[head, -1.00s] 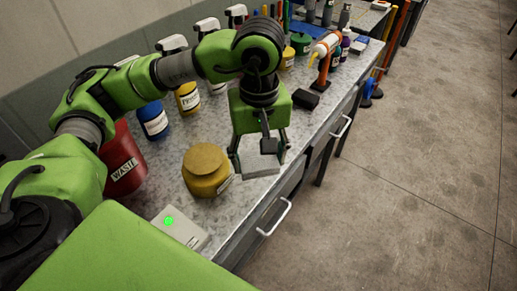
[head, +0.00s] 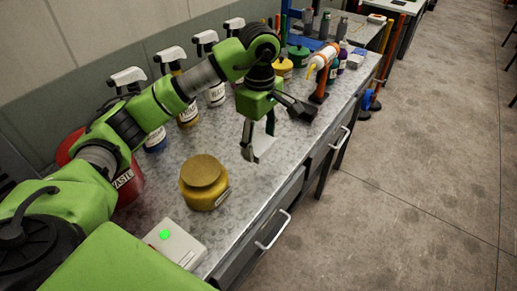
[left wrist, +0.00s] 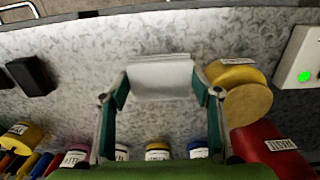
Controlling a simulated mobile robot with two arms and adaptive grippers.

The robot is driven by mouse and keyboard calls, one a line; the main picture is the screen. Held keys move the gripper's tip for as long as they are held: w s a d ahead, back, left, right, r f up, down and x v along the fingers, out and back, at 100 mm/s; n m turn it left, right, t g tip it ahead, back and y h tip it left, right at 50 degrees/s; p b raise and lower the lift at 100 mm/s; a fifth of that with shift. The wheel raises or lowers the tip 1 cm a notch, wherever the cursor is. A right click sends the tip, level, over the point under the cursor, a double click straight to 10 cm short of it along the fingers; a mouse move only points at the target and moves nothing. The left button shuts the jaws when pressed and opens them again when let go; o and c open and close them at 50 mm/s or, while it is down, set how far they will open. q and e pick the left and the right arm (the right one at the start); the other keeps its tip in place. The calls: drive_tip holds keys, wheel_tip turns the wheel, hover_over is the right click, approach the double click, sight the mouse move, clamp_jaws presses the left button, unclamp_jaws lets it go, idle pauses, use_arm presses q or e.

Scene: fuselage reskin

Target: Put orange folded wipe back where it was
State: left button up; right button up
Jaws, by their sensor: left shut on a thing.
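My left gripper (head: 256,150) is shut on a pale white-grey folded wipe (head: 263,147) above the speckled bench top. In the left wrist view the folded wipe (left wrist: 160,78) lies flat and wide between the two fingers (left wrist: 160,92). It looks white-grey, not orange, and I see no orange folded wipe in either view. The gripper is to the right of and beyond a yellow lidded jar (head: 205,183) in the head view. How high the wipe is above the bench is hard to tell. My right gripper is not in view.
A white box with a green light (head: 176,246) is at the near end of the bench (head: 235,212). A red waste bin (head: 128,186) and several spray bottles (head: 213,92) line the back. A black block (head: 301,108) lies beyond the gripper.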

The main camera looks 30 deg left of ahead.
sight(259, 144)
use_arm(q)
drive_tip(key=w+f, duration=0.1)
drive_tip(key=w+a+f, duration=0.1)
drive_tip(key=f, duration=0.1)
drive_tip(key=w+a+f+p, duration=0.1)
drive_tip(key=f, duration=0.1)
drive_tip(key=shift+w, duration=0.1)
wheel_tip(259, 144, down, 2)
drive_tip(key=shift+f+p, duration=0.1)
drive_tip(key=shift+p, duration=0.75)
drive_tip(key=shift+f, duration=0.4)
drive_tip(key=shift+f, duration=0.15)
drive_tip(key=o, duration=1)
